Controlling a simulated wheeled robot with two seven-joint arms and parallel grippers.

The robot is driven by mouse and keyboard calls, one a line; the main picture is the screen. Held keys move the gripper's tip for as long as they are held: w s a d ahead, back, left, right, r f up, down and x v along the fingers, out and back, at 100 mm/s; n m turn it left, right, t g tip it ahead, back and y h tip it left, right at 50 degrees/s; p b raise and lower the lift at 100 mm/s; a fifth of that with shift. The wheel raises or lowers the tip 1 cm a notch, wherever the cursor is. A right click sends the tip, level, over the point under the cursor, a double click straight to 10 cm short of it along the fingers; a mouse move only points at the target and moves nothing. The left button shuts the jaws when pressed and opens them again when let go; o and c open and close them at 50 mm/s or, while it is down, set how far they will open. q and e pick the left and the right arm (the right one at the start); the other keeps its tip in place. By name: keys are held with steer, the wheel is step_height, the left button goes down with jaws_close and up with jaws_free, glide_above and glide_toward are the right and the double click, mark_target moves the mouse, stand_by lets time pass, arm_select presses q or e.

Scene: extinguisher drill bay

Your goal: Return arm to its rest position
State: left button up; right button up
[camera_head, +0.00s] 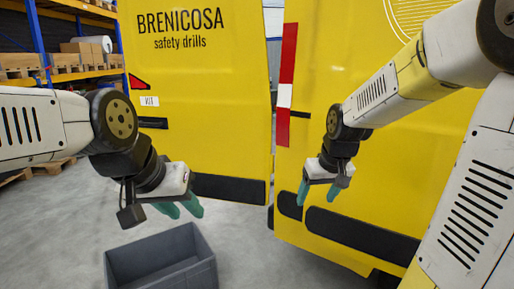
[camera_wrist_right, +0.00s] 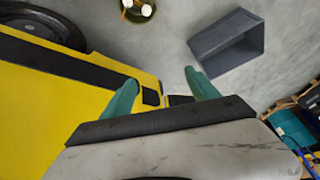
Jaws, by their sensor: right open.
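My right arm reaches in from the right side of the head view. Its gripper (camera_head: 318,196) hangs in front of the yellow van, with its two green fingers apart and nothing between them. In the right wrist view the same gripper (camera_wrist_right: 160,77) shows its fingers spread and empty, above the floor. My left arm comes in from the left of the head view.
The yellow van (camera_head: 205,115) fills the middle and right of the head view, close behind the right gripper. An open grey crate (camera_head: 160,262) stands on the floor; the right wrist view shows it (camera_wrist_right: 228,48) too. Pallet racking (camera_head: 75,62) is at the back left.

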steer(key=s+a+r+t, duration=0.1)
steer(key=s+r, duration=0.2)
steer(key=s, duration=0.5)
steer(key=s+a+r+m+t+y, duration=0.1)
steer(key=s+r, duration=0.3)
steer(key=s, duration=0.4)
steer(key=shift+s+r+m, duration=0.15)
steer(key=shift+m, duration=0.15)
